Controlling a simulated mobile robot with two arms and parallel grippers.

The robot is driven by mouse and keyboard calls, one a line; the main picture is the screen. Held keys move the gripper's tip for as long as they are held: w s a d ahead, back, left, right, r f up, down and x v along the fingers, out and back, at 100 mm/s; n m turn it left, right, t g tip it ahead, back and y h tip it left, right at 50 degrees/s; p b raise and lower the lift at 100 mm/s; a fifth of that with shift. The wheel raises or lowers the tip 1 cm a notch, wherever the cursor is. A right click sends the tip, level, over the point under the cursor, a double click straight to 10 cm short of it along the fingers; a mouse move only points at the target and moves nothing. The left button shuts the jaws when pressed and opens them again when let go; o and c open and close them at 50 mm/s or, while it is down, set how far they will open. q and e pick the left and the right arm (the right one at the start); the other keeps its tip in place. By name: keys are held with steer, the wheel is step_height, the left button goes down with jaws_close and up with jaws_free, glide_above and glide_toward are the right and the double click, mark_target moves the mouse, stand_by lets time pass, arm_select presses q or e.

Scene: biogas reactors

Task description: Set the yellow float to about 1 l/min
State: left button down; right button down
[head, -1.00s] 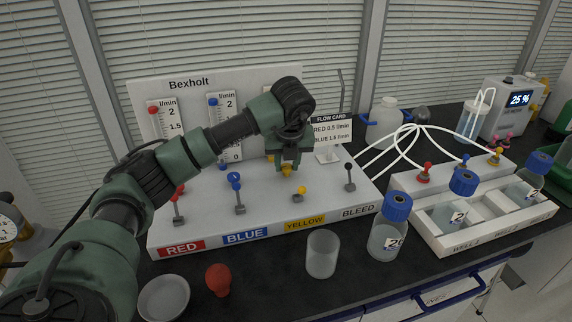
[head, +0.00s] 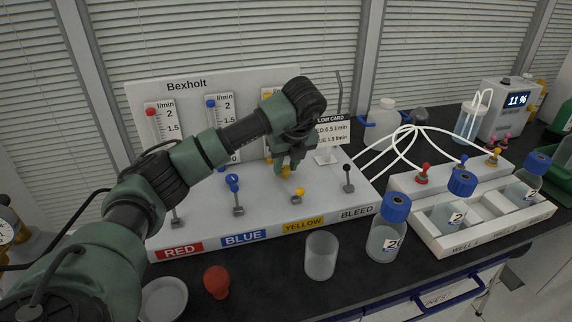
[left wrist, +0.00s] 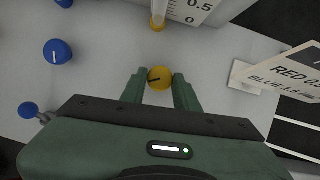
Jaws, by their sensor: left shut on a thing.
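My left gripper (head: 286,172) is shut on the yellow knob (left wrist: 159,78) on the white Bexholt panel. In the left wrist view, its fingers (left wrist: 160,92) sit on both sides of the knob, whose dark pointer mark shows on top. The yellow flow tube stands behind my arm in the head view, and only a yellow bit near its top (head: 267,96) shows, perhaps the float. Its lower end (left wrist: 158,18) shows in the left wrist view near the 0 and 0.5 marks, so the float's reading cannot be told. My right gripper is not in view.
The blue knob (head: 232,182), yellow lever (head: 298,193) and black bleed lever (head: 348,177) stand close by. The flow card (head: 333,135) is right of my gripper. A beaker (head: 321,255), bottle (head: 388,230) and red bulb (head: 217,281) stand in front. The meter (head: 513,102) reads 11 %.

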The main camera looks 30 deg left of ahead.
arm_select(q)
steer(key=c, duration=1.1)
jaws_free()
steer(key=shift+o, duration=0.2)
steer(key=v, duration=0.8)
steer(key=shift+w+a, duration=0.1)
